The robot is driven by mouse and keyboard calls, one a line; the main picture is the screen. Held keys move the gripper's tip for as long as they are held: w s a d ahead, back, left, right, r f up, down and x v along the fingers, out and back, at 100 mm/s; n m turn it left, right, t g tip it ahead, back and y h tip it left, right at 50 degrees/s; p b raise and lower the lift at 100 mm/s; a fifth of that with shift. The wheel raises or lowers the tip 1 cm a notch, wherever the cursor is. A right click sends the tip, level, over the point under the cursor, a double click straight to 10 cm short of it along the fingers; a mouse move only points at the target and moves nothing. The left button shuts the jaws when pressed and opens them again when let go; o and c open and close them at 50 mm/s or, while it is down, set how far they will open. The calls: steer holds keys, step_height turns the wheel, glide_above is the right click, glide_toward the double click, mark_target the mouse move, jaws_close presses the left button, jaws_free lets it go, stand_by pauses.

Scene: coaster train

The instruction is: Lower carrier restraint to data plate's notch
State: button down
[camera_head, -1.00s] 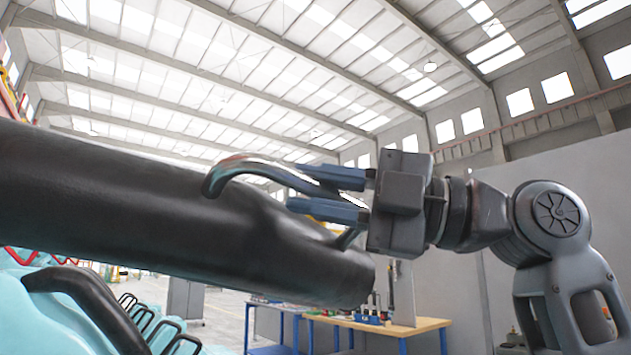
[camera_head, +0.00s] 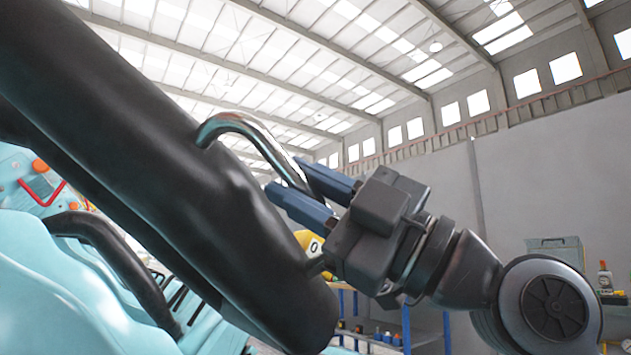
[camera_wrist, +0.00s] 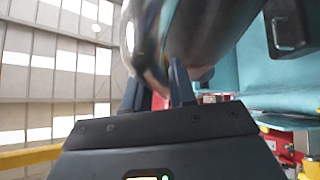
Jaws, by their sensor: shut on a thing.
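The carrier restraint (camera_head: 170,170) is a thick black padded bar. It slants from the upper left down to the lower middle of the head view. A curved metal handle (camera_head: 238,122) sticks out from it. My gripper (camera_head: 308,195) has its blue fingers closed on the lower part of this handle. In the wrist view the handle (camera_wrist: 138,45) is blurred and close between the fingers, and the restraint (camera_wrist: 205,30) is behind it. I cannot make out the data plate or its notch in either view.
Turquoise seats (camera_head: 50,275) with a black bar (camera_head: 115,265) lie below and left of the restraint. A turquoise seat (camera_wrist: 285,85) and a yellow rail (camera_wrist: 30,157) show in the wrist view. A blue-legged bench (camera_head: 405,325) stands behind my gripper.

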steer(key=shift+s+a+f+m+t+b, duration=0.25)
steer(key=shift+f+m+b, duration=0.2)
steer(key=shift+f, duration=0.35)
steer(key=shift+s+a+f+m+t+b, duration=0.15)
steer(key=shift+a+f+m+t+b, duration=0.25)
steer(key=shift+f, duration=0.45)
steer(key=shift+s+a+f+m+t+b, duration=0.3)
steer(key=shift+f+b, duration=0.2)
steer(key=shift+f, duration=0.3)
steer(key=shift+w, duration=0.1)
steer(key=c, duration=1)
jaws_free()
steer(key=b, duration=0.1)
glide_toward(247, 213)
steer(key=shift+v, duration=1.2)
